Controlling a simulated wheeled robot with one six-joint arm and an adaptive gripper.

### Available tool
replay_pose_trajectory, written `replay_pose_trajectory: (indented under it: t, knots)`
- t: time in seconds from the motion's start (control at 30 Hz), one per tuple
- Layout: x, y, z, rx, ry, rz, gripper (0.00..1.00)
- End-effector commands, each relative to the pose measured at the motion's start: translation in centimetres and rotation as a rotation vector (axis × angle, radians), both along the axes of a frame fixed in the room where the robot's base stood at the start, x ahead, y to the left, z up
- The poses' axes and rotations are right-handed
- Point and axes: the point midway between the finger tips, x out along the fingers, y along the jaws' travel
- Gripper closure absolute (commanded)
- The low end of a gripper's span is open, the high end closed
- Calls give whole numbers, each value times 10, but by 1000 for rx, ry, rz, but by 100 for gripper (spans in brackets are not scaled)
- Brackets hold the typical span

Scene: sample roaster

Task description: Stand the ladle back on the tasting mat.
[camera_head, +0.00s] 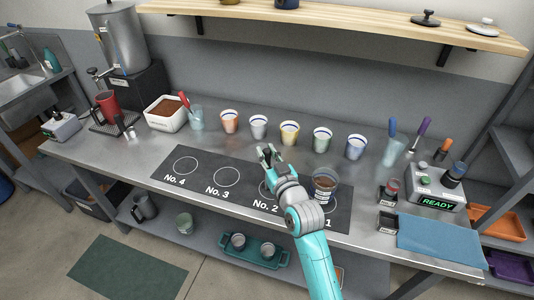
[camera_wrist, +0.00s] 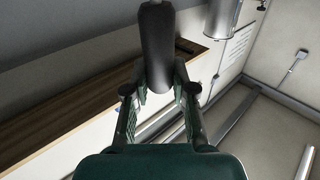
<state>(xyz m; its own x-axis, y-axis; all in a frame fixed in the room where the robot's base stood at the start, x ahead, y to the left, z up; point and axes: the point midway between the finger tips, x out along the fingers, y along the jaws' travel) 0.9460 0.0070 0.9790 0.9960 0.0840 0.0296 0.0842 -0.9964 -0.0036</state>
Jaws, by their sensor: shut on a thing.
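My gripper (camera_head: 267,153) is raised over the table near the No. 2 ring, fingers pointing up and away. In the wrist view my gripper (camera_wrist: 158,95) has its fingers on either side of a dark, rounded rod (camera_wrist: 157,45), shut on it. It looks like a handle; its lower part is hidden between the fingers, and no ladle bowl shows. The dark mat (camera_head: 200,183) with rings marked No. 4, No. 3, No. 2 and 1 lies along the table's front. A glass with brown contents (camera_head: 325,186) stands at its right end.
Several striped cups (camera_head: 289,133) stand behind the mat. A white bin of brown grounds (camera_head: 166,113) is at left. A glass with a blue handle (camera_head: 393,150) and a READY device (camera_head: 436,187) are at right. A wooden shelf (camera_head: 340,22) overhangs. The No. 4 and No. 3 rings are clear.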

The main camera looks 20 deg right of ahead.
Motion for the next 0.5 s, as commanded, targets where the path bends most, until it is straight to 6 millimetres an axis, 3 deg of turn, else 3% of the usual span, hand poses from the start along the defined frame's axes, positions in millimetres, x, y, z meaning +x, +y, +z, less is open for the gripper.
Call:
replay_pose_trajectory:
  t: [0.1,0.13,0.2,0.5]
  knots:
    - [0,0,-3,0,0,0,100]
    - [0,0,-3,0,1,0,68]
    - [0,0,-2,0,1,0,50]
    - [0,0,-2,0,0,0,50]
